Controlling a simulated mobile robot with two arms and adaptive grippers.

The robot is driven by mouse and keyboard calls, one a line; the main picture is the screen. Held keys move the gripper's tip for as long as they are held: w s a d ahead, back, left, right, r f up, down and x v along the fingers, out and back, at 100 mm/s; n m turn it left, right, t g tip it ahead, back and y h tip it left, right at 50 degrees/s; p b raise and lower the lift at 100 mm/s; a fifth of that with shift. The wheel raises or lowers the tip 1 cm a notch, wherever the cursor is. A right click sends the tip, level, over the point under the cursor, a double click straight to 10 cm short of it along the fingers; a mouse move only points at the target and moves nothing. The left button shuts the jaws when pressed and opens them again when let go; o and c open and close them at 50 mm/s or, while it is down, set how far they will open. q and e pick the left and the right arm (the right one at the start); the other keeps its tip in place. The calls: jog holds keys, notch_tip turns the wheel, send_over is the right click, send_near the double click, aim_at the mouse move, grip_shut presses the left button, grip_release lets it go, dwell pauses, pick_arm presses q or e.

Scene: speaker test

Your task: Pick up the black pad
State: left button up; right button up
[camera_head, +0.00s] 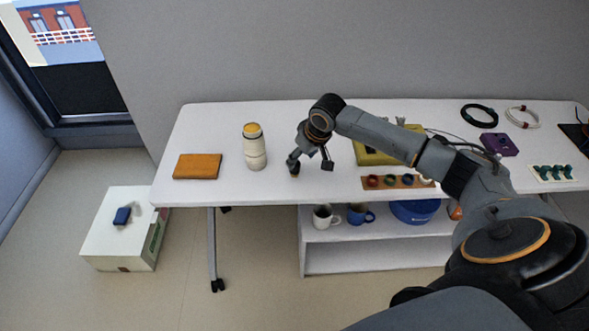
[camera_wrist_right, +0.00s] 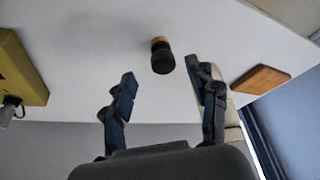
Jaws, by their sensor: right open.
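A small black round piece with a wood-coloured end (camera_wrist_right: 162,58) is on the white table in the right wrist view, ahead of and between my right fingertips. My right gripper (camera_head: 311,166) is open over the table, and it also shows in the right wrist view (camera_wrist_right: 160,82) with nothing between its fingers. In the head view the black piece is mostly hidden by the gripper. A flat black thing (camera_head: 574,133) lies at the table's far right, cut off by the picture edge; I cannot tell which of the two is the black pad. My left gripper is out of view.
A white bottle (camera_head: 255,152) and an orange-brown board (camera_head: 197,166) are left of my right gripper. A yellow box (camera_head: 370,152) and a wooden strip with coloured rings (camera_head: 381,184) are to its right. Mugs (camera_head: 324,217) stand on the shelf below. A white box (camera_head: 105,240) is on the floor.

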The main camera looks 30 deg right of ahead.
aim_at(295, 168)
jog(key=shift+w+x, duration=0.15)
jog(key=shift+x, duration=1.55)
jog(key=shift+w+x, duration=0.15)
jog(key=shift+x, duration=1.6)
jog(key=shift+a+r, duration=0.1)
jog(key=shift+r, duration=0.05)
jog(key=shift+c, duration=0.3)
grip_shut()
jog(key=shift+r, duration=0.1)
